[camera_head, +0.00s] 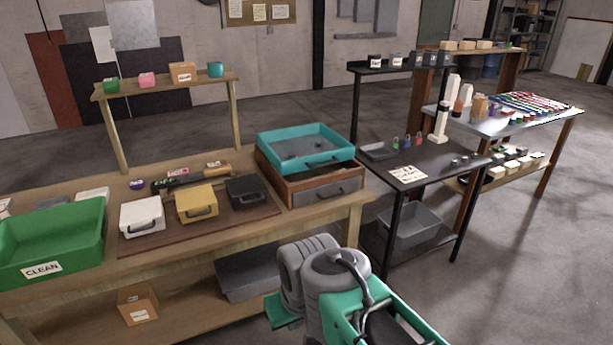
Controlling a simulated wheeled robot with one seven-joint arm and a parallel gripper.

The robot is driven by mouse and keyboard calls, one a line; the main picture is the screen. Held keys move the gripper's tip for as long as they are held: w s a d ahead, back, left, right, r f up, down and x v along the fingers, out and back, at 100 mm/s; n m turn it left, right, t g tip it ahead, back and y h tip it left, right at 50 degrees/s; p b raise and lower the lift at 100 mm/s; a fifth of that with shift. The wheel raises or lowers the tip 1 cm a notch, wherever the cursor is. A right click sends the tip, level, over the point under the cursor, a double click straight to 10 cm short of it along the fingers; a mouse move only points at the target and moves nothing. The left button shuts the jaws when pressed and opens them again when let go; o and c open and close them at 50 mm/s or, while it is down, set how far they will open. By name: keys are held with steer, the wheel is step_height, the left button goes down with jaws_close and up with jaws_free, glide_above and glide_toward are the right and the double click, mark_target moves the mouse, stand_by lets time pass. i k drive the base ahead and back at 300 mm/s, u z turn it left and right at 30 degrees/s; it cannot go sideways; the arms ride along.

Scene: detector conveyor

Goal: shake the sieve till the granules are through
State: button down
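The sieve (318,163) is a shallow teal square frame with a grey bottom. It sits on top of a wooden box (283,189) with a grey front panel, at the right end of the wooden bench. A few small darker specks (318,144) lie on the sieve's bottom; they are too small to tell whether they are granules. The inside of the box under the sieve is hidden. My arm's grey and teal links fill the bottom middle, in front of the bench. My gripper's fingers do not show.
A green bin (75,240) marked CLEAN stands at the bench's left. White (142,217), yellow (197,204) and black (246,193) cases lie left of the box. A black table (440,171) stands right of the bench. Open floor lies at the lower right.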

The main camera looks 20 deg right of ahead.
mark_target(277, 144)
steer(key=z, duration=1.4)
steer(key=i, duration=0.85)
steer(key=u, duration=0.5)
steer(key=i, duration=0.75)
steer(key=u, duration=0.7)
